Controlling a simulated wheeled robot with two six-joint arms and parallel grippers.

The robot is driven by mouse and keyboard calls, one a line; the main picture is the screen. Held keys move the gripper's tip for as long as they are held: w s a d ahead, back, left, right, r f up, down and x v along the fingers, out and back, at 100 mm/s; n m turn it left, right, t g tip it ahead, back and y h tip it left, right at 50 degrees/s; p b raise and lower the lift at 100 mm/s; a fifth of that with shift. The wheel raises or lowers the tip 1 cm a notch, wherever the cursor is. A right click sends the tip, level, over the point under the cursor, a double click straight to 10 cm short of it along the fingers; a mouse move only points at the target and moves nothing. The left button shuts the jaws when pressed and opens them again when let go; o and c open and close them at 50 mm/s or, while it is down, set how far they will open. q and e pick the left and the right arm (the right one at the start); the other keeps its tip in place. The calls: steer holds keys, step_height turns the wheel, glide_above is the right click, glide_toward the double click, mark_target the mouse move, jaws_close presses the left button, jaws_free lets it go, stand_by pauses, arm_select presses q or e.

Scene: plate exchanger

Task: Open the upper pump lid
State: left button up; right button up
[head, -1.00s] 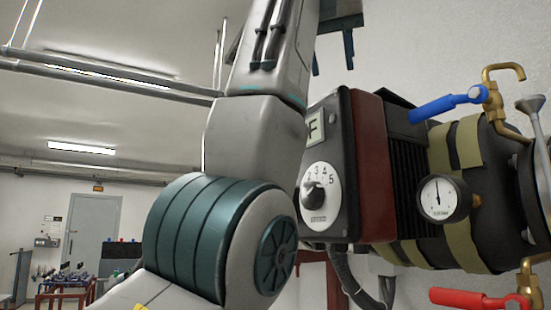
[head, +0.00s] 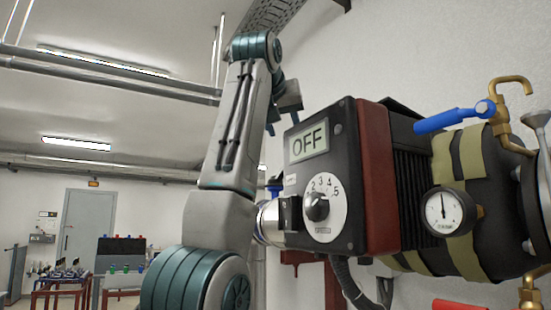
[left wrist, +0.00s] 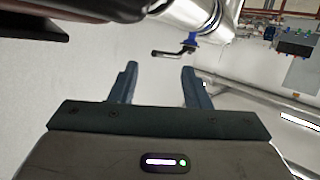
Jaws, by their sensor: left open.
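The pump's dark control box (head: 345,235) stands at centre right in the head view. Its display (head: 310,146) reads OFF, and a white numbered dial (head: 324,206) is below it. I cannot tell which part is the upper pump lid. My left arm rises in front of the box's left side. My left gripper (head: 289,104) is above the box's upper left corner, apart from it. In the left wrist view the left gripper (left wrist: 160,82) is open and empty, with a pale wall behind its fingers. My right gripper is not in view.
A blue valve handle (head: 455,116) and a gauge (head: 449,212) are at right. A red handle (head: 459,305) shows low right. A black lever (left wrist: 172,53) on a pipe lies beyond the fingers. A perforated tray (head: 275,22) hangs above the arm.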

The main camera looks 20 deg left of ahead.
arm_select(q)
steer(key=w+a+f+p, duration=0.1)
steer(key=w+a+f, duration=0.2)
steer(key=w+f, duration=0.3)
steer(key=shift+w+a, duration=0.4)
steer(key=shift+w, duration=0.8)
steer(key=shift+f, duration=0.15)
